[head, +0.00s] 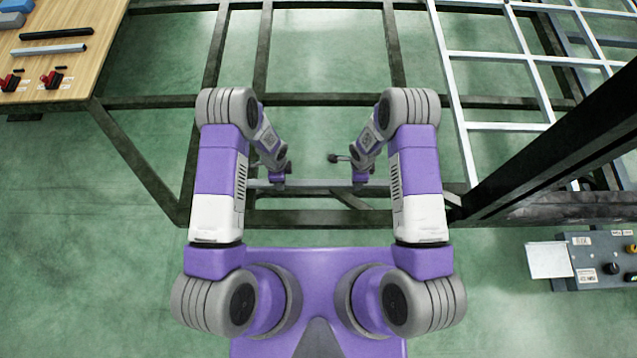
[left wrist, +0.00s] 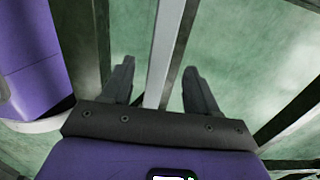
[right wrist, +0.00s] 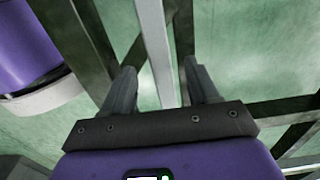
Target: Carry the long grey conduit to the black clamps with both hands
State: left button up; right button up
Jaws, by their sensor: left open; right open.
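The long grey conduit (head: 320,183) runs left to right across the dark chassis frame. My left gripper (head: 278,181) is over its left part and my right gripper (head: 359,181) over its right part. In the left wrist view the conduit (left wrist: 165,50) runs between the two open fingers (left wrist: 160,68), with a gap on each side. In the right wrist view the conduit (right wrist: 155,45) likewise lies between the open fingers (right wrist: 160,67). How deep it sits between them I cannot tell. A small dark fitting (head: 338,158) lies beyond the conduit; I cannot tell whether it is a black clamp.
Dark chassis beams (head: 310,217) surround the grippers. A wooden table (head: 108,50) at upper left holds a black bar (head: 57,33), a grey bar (head: 48,49) and red clamps (head: 52,79). A pale lattice frame (head: 500,57) and a thick dark post (head: 560,150) stand at right.

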pick_arm(q)
jog(key=shift+f, duration=1.9)
pick_arm(e)
jog(key=shift+f, duration=1.85)
pick_arm(q)
jog(key=shift+c, duration=0.4)
pick_arm(e)
jog(key=shift+c, duration=0.4)
pick_arm(q)
grip_shut()
pick_arm(e)
grip_shut()
